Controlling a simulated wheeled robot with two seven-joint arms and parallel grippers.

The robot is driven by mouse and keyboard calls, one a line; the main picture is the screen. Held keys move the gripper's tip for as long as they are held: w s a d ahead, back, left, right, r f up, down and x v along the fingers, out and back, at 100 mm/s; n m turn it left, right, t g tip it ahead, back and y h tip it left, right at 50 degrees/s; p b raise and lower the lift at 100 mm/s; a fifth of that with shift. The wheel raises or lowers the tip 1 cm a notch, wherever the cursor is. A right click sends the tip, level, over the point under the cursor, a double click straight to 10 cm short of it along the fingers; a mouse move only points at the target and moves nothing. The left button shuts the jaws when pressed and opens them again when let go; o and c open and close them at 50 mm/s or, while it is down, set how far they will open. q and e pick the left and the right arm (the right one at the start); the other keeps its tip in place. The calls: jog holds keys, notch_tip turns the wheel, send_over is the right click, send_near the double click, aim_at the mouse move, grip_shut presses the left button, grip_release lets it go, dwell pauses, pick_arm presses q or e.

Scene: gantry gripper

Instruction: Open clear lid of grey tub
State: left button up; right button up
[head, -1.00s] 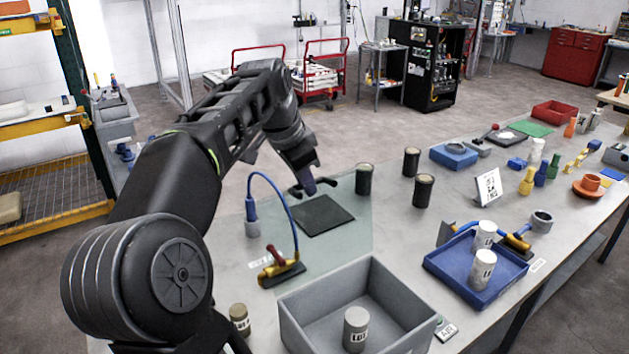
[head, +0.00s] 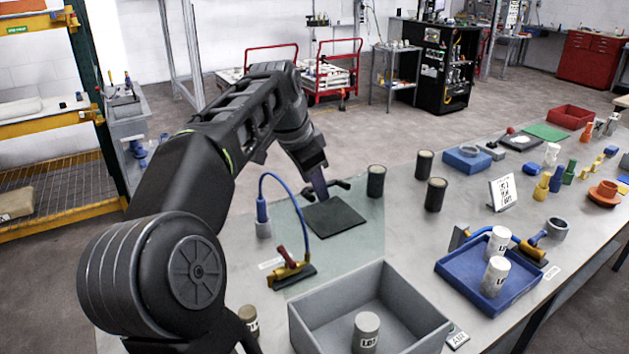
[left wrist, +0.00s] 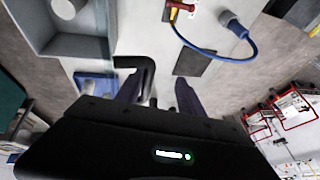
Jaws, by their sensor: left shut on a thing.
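The grey tub (head: 425,335) stands at the front of the table, with a white labelled cylinder (head: 366,333) inside. I cannot make out a clear lid over it. A greenish see-through pane (head: 372,225) shows around a dark square mat (head: 335,224), left of the table's middle. My left gripper (head: 322,197) points down by the mat's back edge, beyond the tub. It is shut on what looks like a black bent handle (head: 343,185). That handle also shows by the fingers in the left wrist view (left wrist: 148,68). My right gripper is not in view.
A blue hose (head: 293,190) arches up left of the mat, near a yellow and red tool (head: 290,270). Dark canisters (head: 376,181) stand to the right of my gripper. A blue tray (head: 452,272) with white cylinders is right of the tub.

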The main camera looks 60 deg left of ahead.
pick_arm(q)
jog(key=shift+s+a, duration=0.1)
jog(key=p+v, duration=0.1)
jog(key=v, duration=0.7)
jog(key=shift+p, duration=0.35)
jog(key=shift+f, duration=0.15)
